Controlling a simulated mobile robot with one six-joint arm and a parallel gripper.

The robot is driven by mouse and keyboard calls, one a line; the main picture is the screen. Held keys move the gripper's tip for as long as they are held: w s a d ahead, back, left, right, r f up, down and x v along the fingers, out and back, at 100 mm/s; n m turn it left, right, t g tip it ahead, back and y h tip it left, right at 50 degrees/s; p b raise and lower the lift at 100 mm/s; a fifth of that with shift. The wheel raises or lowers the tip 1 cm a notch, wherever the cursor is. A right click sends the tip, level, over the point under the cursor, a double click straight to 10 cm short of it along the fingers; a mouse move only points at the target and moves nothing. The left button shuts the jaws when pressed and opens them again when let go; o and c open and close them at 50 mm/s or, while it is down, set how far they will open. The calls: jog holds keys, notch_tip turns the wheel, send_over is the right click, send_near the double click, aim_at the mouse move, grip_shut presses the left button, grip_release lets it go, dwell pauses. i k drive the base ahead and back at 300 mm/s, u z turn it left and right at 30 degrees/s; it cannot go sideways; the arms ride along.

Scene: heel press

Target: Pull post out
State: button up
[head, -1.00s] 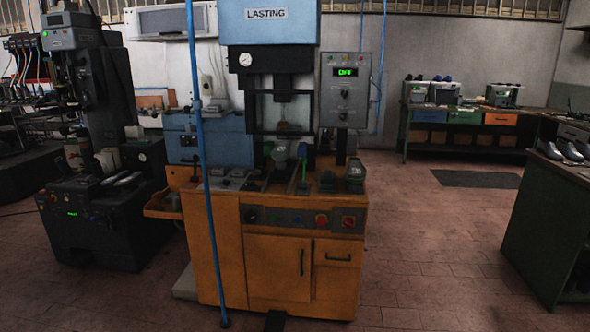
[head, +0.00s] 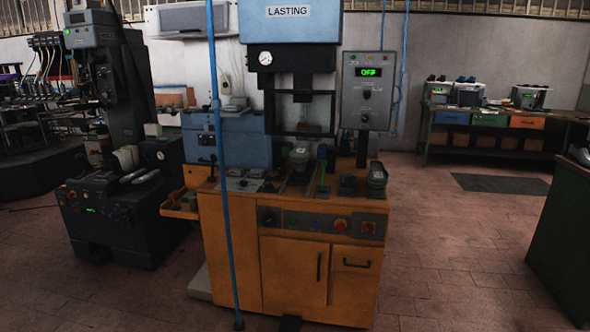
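The orange-brown machine with the sign LASTING (head: 288,12) stands in the middle of the head view. I cannot tell for sure which part is the post. A dark upright stem (head: 362,150) carries the control box (head: 369,90), whose green display seems to read OFF. My gripper is not in view.
A dark machine (head: 120,200) stands at the left. A workbench with coloured drawers (head: 490,119) is at the back right, and a green cabinet (head: 565,240) is at the right edge. The tiled floor (head: 455,250) between is clear, with a dark mat (head: 500,184).

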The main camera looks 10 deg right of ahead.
aim_at(301, 172)
jog(key=u, duration=0.05)
jog(key=i, duration=0.85)
jog(key=z, duration=0.25)
jog(key=k, duration=0.2)
jog(key=u, duration=3)
jog(key=k, duration=0.1)
jog(key=z, duration=0.25)
